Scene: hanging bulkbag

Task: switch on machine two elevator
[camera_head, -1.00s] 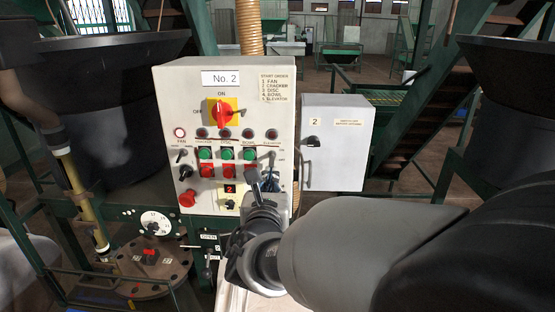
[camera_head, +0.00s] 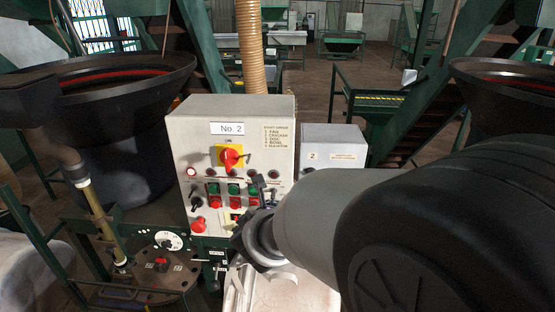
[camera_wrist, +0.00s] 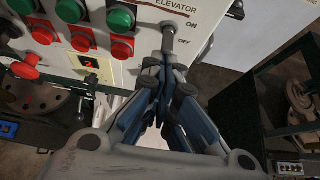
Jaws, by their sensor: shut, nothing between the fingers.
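The No. 2 control panel (camera_head: 205,133) is an upright light grey box left of centre in the head view. In the wrist view, the elevator switch (camera_wrist: 168,38) is a small grey lever below the word ELEVATOR, with ON and OFF printed to its right. My gripper (camera_wrist: 170,72) is shut and empty, its fingertips right at the lower end of the lever. I cannot tell whether they touch it or which position it is in. In the head view my gripper (camera_head: 257,190) is at the panel's lower right and hides the elevator switch.
Green buttons (camera_wrist: 120,19) and red buttons (camera_wrist: 122,50) sit left of the switch. The red-and-yellow main switch (camera_head: 230,156) is above. A grey box marked 2 (camera_head: 333,139) stands right of the panel. Dark hoppers (camera_head: 115,150) and green stairs flank the area.

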